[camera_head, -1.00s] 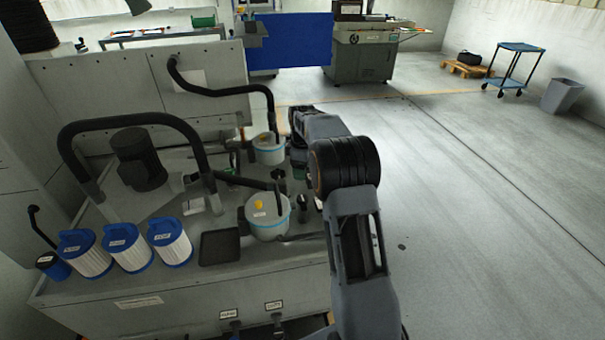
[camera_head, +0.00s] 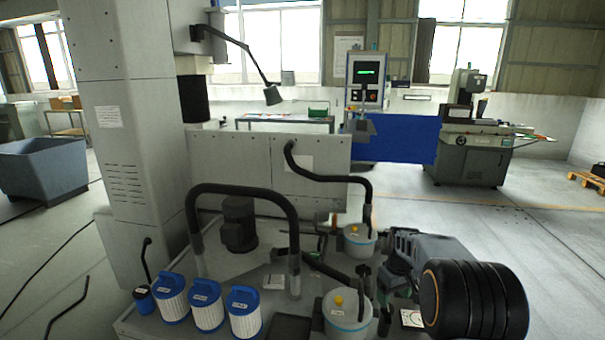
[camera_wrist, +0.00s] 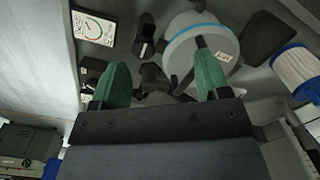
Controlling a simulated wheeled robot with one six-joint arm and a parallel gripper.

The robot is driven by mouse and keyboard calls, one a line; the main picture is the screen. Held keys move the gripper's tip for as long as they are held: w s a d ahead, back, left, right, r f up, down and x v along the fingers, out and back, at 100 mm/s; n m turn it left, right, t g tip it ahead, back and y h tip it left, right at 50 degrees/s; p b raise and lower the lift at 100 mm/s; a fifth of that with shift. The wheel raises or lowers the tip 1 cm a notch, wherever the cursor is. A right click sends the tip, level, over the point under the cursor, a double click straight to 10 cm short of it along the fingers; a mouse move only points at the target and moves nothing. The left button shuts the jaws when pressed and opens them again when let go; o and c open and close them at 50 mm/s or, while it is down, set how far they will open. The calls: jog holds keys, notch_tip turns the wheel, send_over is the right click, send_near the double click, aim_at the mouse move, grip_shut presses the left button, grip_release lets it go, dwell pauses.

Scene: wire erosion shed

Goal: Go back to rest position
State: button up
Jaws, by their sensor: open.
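My gripper (camera_wrist: 160,85) shows in the wrist view with its two green fingers spread apart, open and with nothing held between them. A grey pot with a pale blue band (camera_wrist: 199,45) lies beyond the right finger, and a black knob (camera_wrist: 147,38) lies beyond the gap. In the head view my arm reaches in at the lower right over the bench, and my fingers are hidden there. I cannot tell how far the fingers are from the pot.
The bench holds two lidded pots (camera_head: 347,315) (camera_head: 359,243), several blue-capped filters (camera_head: 244,312), black hoses (camera_head: 243,190) and a dark tray (camera_head: 288,328). A gauge card (camera_wrist: 94,28) lies by the bench edge. Open floor (camera_head: 530,230) is at the right. A blue bin (camera_head: 43,170) stands left.

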jog(key=s+a+r+m+t+p, duration=0.1)
jog(key=s+a+r, duration=0.2)
jog(key=s, duration=0.5)
jog(key=s+a+r+m+t+p, duration=0.1)
jog(key=s+a+r, duration=0.2)
jog(key=s+r, duration=0.3)
jog(key=s+a+r+m+t+p, duration=0.1)
jog(key=s+a+r, duration=0.3)
jog(key=s, duration=0.5)
jog(key=shift+s+r+m+t+p, duration=0.15)
jog(key=shift+s+m+t+p, duration=0.2)
jog(key=shift+t+p, duration=0.2)
